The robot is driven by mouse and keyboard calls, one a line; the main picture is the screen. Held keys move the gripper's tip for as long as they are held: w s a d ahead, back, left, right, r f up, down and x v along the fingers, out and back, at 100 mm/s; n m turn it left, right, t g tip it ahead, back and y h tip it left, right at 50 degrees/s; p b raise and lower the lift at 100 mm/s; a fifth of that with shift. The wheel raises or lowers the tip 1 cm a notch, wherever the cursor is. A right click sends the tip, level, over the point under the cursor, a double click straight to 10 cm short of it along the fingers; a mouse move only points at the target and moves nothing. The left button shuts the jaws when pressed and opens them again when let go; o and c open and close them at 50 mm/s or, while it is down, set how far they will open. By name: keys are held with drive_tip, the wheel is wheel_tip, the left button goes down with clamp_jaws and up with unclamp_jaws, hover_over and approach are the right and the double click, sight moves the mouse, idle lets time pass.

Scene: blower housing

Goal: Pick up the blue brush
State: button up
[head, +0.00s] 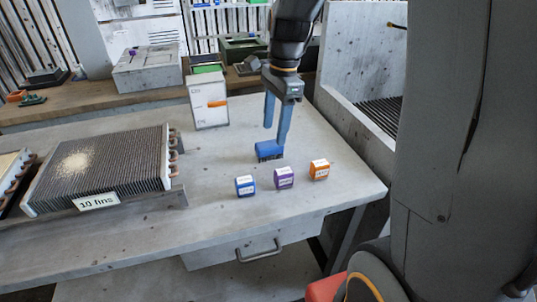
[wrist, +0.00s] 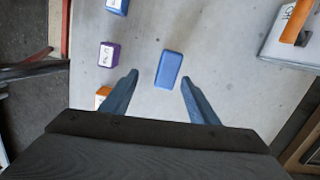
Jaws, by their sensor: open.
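The blue brush (head: 268,150) lies on the grey workbench, its blue back up and dark bristles showing below in the head view. In the wrist view the blue brush (wrist: 170,69) shows as a plain blue block just beyond and between the fingertips. My gripper (head: 276,133) is open above the brush, fingers pointing down, with nothing between them that I can see as held. In the wrist view my gripper (wrist: 158,76) has one finger on each side of the brush's line. Whether a finger touches the brush cannot be told.
Blue (head: 245,186), purple (head: 284,178) and orange (head: 319,169) labelled blocks stand in front of the brush. A finned coil (head: 100,170) with a "10 fins" label lies left. A white sign (head: 209,102) stands behind. A grey housing wall (head: 350,70) rises at right.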

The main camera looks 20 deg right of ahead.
sight(270, 143)
drive_tip(key=shift+w+m, duration=0.45)
drive_tip(key=shift+m, duration=0.05)
drive_tip(key=shift+w+f, duration=0.1)
drive_tip(key=shift+f, duration=0.05)
drive_tip(key=shift+w+a+f+p, duration=0.15)
drive_tip(key=shift+f+p, duration=0.1)
drive_tip(key=shift+f, duration=0.95)
drive_tip(key=shift+w+a+f+p, duration=0.1)
drive_tip(key=shift+a+f+p, duration=0.15)
drive_tip(key=shift+f, duration=1)
drive_tip(key=shift+w+a+f+p, duration=0.1)
drive_tip(key=shift+f+p, duration=0.2)
drive_tip(key=shift+f, duration=0.9)
drive_tip(key=c, duration=1.2)
